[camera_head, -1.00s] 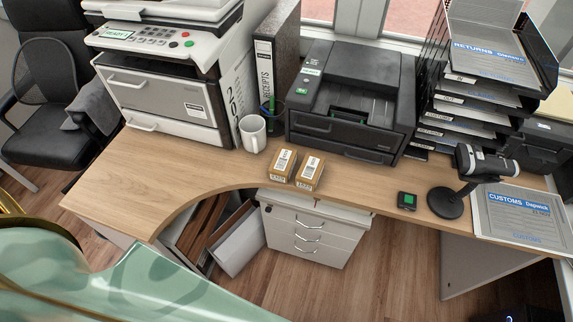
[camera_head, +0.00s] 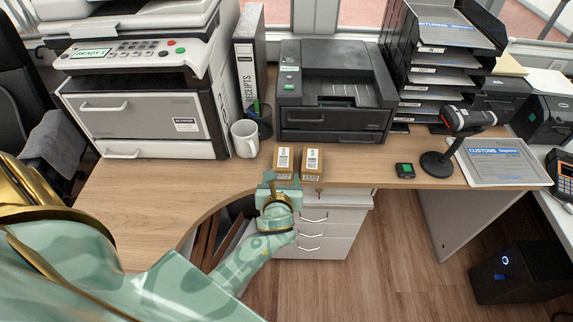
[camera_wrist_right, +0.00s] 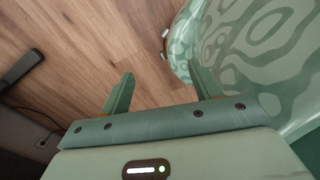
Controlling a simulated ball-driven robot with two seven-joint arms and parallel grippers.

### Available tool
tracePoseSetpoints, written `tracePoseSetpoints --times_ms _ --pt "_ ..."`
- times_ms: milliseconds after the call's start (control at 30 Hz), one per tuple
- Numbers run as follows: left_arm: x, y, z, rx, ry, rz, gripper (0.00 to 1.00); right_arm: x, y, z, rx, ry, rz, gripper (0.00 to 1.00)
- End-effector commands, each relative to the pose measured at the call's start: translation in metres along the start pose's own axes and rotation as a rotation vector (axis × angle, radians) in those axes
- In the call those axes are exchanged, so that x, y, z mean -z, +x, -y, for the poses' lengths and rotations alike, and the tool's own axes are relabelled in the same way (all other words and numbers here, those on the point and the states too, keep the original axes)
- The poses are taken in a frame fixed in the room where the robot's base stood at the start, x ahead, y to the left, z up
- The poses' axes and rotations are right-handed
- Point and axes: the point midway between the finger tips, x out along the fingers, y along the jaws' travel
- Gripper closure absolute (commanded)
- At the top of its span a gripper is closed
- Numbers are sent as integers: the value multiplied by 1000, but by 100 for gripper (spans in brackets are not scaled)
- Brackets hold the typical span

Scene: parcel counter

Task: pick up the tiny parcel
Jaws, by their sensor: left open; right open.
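Two small brown parcels with white labels stand side by side at the desk's front edge in the head view: a left parcel (camera_head: 284,156) and a right parcel (camera_head: 312,160). They look close in size; I cannot tell which one is the tiny parcel. My left gripper (camera_head: 283,179) is open at the desk edge, just in front of the left parcel, its fingers near that parcel's lower front. I cannot tell whether they touch it. My right gripper (camera_wrist_right: 160,88) is open and empty over the wooden floor in the right wrist view.
The desk's left part (camera_head: 140,195) is clear.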

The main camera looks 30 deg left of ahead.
Motion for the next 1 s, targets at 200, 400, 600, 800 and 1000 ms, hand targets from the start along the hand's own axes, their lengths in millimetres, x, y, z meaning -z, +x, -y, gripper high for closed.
tracePoseSetpoints --times_ms 200,400,600,800,1000 --pt "4 46 0 0 0 -2 40 -11 17 3 5 -1 20 37" --pt "2 62 0 1 -2 -2 40 -17 22 8 13 -1 31 37" --pt "0 96 2 -1 -1 -3 40 -21 37 18 26 0 41 37" --pt "-2 108 2 2 -3 -4 40 -22 41 19 28 -1 44 37" --pt "-4 108 2 2 -3 -3 51 -22 40 16 25 -2 44 37"
